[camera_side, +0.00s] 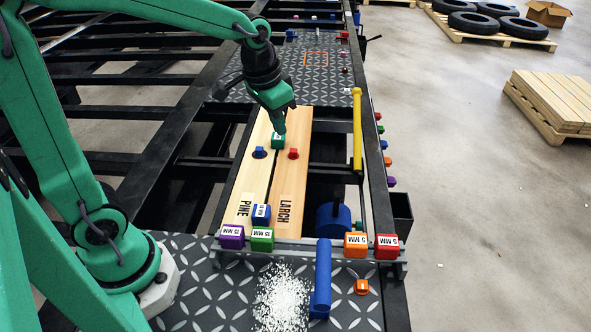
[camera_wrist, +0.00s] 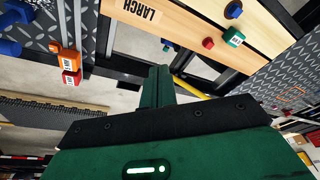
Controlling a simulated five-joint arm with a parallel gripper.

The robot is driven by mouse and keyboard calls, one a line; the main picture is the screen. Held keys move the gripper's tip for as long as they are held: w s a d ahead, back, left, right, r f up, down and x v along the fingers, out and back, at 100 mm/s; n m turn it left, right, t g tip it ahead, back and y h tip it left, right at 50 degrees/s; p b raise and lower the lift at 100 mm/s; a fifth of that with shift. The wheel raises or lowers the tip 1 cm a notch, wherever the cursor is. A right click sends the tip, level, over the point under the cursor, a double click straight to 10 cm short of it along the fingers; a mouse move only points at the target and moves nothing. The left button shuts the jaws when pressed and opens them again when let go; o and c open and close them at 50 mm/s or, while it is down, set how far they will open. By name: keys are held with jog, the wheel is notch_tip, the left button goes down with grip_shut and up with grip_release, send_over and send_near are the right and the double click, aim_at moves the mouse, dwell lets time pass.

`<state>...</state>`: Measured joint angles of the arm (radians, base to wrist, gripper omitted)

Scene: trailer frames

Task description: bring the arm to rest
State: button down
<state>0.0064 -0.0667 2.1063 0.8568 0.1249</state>
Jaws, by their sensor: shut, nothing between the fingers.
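My green arm reaches in from the left in the side view. My gripper (camera_side: 281,130) points down with its fingers together and empty. Its tip shows just above a green block (camera_side: 278,142) on the wooden boards, and I cannot tell the gap from this view. In the wrist view my shut gripper (camera_wrist: 160,72) appears apart from the green block (camera_wrist: 234,37), which is at the upper right. A blue piece (camera_side: 259,153) and a red piece (camera_side: 293,154) are on the PINE board (camera_side: 243,190) and LARCH board (camera_side: 290,195).
Labelled blocks, purple (camera_side: 231,236), green (camera_side: 262,239), orange (camera_side: 356,244) and red (camera_side: 387,246), line the front rail. A yellow bar (camera_side: 357,130) lies right of the boards. Open gaps show between black frame beams.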

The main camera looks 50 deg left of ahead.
jog(key=s+r+n+t, duration=0.1)
jog(key=s+r, duration=0.3)
jog(key=s, duration=1)
jog(key=shift+s+n+t, duration=0.3)
jog(key=shift+s+t, duration=0.1)
jog(key=shift+t, duration=0.5)
